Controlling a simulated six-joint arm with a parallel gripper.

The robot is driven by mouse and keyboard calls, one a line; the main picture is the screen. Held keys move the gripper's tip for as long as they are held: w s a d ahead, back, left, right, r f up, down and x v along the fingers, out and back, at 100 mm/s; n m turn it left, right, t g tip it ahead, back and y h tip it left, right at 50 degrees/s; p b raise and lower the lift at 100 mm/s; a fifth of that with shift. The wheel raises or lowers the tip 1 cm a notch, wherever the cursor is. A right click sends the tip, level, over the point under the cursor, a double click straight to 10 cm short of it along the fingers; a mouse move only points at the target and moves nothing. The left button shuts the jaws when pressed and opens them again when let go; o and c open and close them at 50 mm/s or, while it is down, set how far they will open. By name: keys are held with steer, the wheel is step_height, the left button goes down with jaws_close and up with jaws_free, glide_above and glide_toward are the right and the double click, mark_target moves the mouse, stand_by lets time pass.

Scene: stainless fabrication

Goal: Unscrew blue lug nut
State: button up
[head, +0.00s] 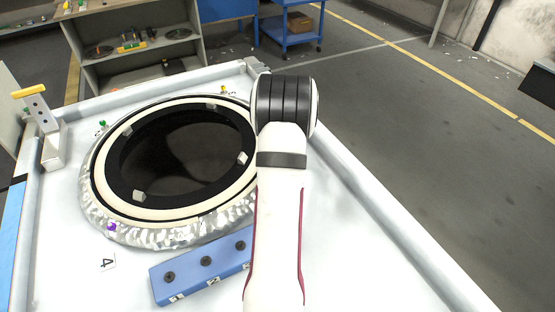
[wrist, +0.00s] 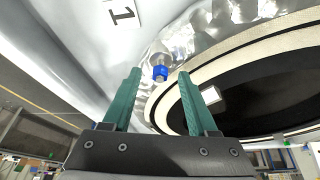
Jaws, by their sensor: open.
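The blue lug nut (wrist: 160,73) shows in the wrist view on the shiny metal rim of the round part (wrist: 172,103). It lies between the lines of my two teal fingertips, beyond them or level with them; I cannot tell the exact depth. My gripper (wrist: 159,80) is open, with nothing held between its fingers. In the head view the round part (head: 160,238) lies on the white table, and my arm covers its right side. The blue lug nut and my gripper are hidden there behind the arm.
A purple nut (head: 111,227), a green nut (head: 102,124) and a yellow nut (head: 223,90) sit around the rim. A blue block with dark holes (head: 190,287) lies at the front. A stand with a yellow top (head: 30,92) is at the left.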

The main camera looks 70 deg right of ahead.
steer(key=shift+c, duration=0.3)
jaws_close()
stand_by(0.3)
